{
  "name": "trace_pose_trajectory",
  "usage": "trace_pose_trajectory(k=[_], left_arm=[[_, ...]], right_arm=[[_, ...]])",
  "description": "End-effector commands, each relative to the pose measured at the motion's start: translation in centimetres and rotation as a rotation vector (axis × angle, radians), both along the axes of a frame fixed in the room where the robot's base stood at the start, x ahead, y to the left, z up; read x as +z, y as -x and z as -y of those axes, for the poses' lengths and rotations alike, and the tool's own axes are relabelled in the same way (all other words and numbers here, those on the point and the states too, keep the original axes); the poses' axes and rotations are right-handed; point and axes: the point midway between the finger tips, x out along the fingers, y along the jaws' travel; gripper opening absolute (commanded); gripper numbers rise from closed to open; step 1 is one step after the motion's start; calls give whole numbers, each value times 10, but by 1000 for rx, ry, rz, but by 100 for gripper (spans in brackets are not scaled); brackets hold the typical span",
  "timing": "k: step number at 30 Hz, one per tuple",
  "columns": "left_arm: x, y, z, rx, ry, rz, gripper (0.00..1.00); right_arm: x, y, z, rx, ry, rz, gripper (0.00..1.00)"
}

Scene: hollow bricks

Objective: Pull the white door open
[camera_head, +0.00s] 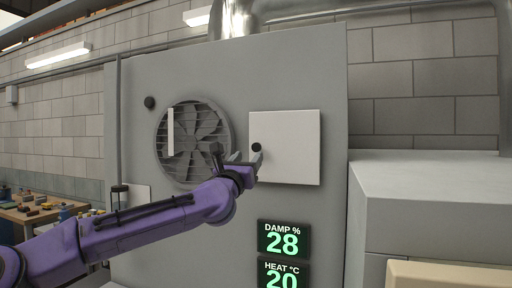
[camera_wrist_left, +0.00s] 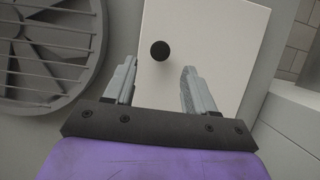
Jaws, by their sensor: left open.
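The white door (camera_head: 290,150) is a square panel on the front of a tall grey cabinet, to the right of a round fan. It looks closed against the cabinet face. A round black knob (camera_head: 256,147) sits near its left edge. My left gripper (camera_head: 247,158) is at the door's left edge, close to the knob. In the left wrist view, the jaws (camera_wrist_left: 160,85) are spread open with nothing between them. There the knob (camera_wrist_left: 160,51) lies just beyond the fingertips, between their lines. I cannot tell whether any finger touches the door (camera_wrist_left: 222,50). My right gripper is not in view.
A fan with a grille (camera_head: 193,143) is left of the door, with a white vertical bar on it. Two green displays (camera_head: 284,239) sit below the door. A grey box-shaped unit (camera_head: 430,190) stands at the right. A cluttered wooden table (camera_head: 30,214) is at the far left.

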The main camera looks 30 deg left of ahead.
Motion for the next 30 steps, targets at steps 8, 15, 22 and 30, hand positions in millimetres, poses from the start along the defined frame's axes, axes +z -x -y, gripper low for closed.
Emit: trace_pose_trajectory(k=[8,15,22,30], left_arm=[[24,-48,-10,-1,-2,-4,55],[22,-56,-10,-5,0,-2,55],[22,-56,-10,-5,0,-2,16],[22,-56,-7,-2,-2,-1,0]], right_arm=[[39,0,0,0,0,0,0],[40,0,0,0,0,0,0],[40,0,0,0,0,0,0],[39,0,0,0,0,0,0]])
